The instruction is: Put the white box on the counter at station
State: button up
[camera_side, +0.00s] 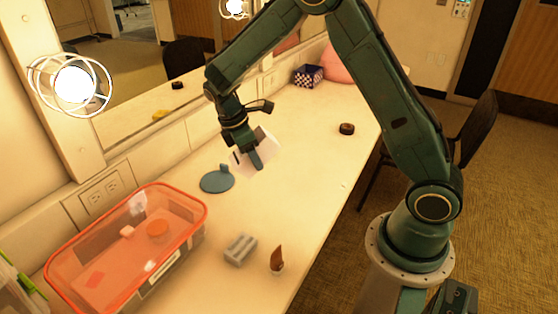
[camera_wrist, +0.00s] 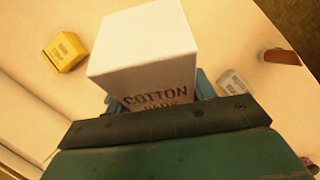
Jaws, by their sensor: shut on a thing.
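A white box (camera_side: 265,146) is held between the fingers of my gripper (camera_side: 246,158), over the middle of the counter (camera_side: 310,150). The box looks tilted in the side view. In the wrist view the white box (camera_wrist: 145,45) fills the upper middle and bears dark lettering that reads "COTTON" with a second line partly hidden. My gripper's blue fingers (camera_wrist: 160,100) show at both sides of it. I cannot tell exactly how far the box is above the counter.
A blue round disc (camera_side: 217,180) lies just left of the box. An orange-rimmed clear tub (camera_side: 190,240), a grey block (camera_side: 240,250) and a brown pointed item (camera_side: 277,259) stand nearer. A yellow box (camera_wrist: 65,52) shows in the wrist view.

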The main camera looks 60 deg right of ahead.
aim_at(269, 137)
jog(key=n+h, duration=0.1)
jog(key=s+r+n+h, duration=0.1)
jog(key=shift+d+n+h, duration=0.3)
jog(key=shift+d+h, duration=0.05)
jog(key=shift+h, duration=0.05)
jog(key=h, duration=0.1)
jog(key=r+n+h, duration=0.1)
jog(key=n, duration=0.1)
jog(key=shift+s+d+r+h, duration=0.3)
jog(key=shift+s+h, duration=0.1)
jog(key=r+n+h, duration=0.1)
jog(key=s+r+n+t+h, duration=0.1)
jog(key=r+h, duration=0.1)
jog(key=s+r+n+t+h, duration=0.1)
jog(key=shift+s+r, duration=0.15)
jog(key=shift+r, duration=0.2)
jog(key=shift+s+a+r+h, duration=0.15)
jog(key=shift+s+r+h, duration=0.1)
jog(key=shift+r+h, duration=0.25)
jog(key=shift+f, duration=0.2)
notch_tip(269, 137, down, 16)
jog(key=shift+f, duration=1.9)
